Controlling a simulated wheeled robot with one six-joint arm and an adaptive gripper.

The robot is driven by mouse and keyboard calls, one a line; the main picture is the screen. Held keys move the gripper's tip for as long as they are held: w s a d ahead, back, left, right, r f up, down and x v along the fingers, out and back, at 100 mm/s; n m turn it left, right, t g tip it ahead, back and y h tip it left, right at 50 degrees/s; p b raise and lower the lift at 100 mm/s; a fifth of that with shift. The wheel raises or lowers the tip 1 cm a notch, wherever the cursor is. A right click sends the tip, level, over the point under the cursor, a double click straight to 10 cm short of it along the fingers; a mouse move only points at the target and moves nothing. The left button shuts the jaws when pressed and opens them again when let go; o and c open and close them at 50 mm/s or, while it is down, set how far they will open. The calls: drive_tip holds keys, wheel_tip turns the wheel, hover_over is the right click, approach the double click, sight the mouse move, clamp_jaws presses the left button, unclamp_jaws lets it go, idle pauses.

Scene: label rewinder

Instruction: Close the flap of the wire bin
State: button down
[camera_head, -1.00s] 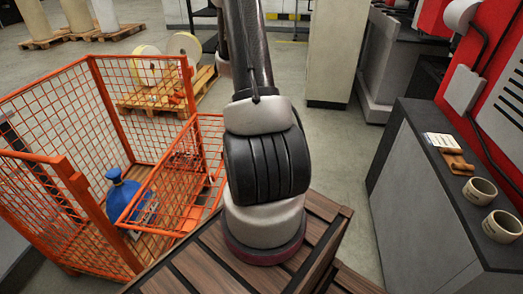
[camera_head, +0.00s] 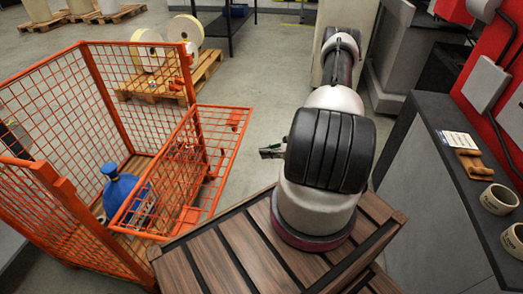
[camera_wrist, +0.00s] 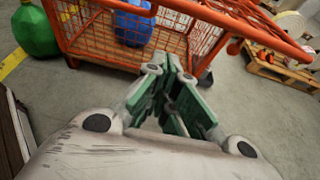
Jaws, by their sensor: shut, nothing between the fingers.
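The orange wire bin (camera_head: 100,230) stands at left in the head view. Its mesh flap (camera_head: 232,160) stands open, sticking out from the bin's right side toward my arm. A blue jug (camera_head: 122,190) is inside the bin. My gripper (camera_head: 266,153) is shut and empty, just right of the flap's outer edge with a visible gap, partly hidden by my arm. In the wrist view my gripper (camera_wrist: 176,82) shows green pads close together, pointing toward the bin (camera_wrist: 105,52). An orange rail (camera_wrist: 235,27), seemingly the flap's rim, crosses the top there.
A slatted brown deck (camera_head: 215,270) lies below my arm. A grey counter (camera_head: 440,210) with cups (camera_head: 499,198) is at right. A pallet with rolls (camera_head: 180,80) stands behind the bin. A green container (camera_wrist: 35,30) is on the floor. Floor behind the flap is clear.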

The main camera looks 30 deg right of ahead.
drive_tip(key=w+a, duration=0.6)
drive_tip(key=shift+r, duration=0.35)
drive_tip(key=shift+r, duration=0.1)
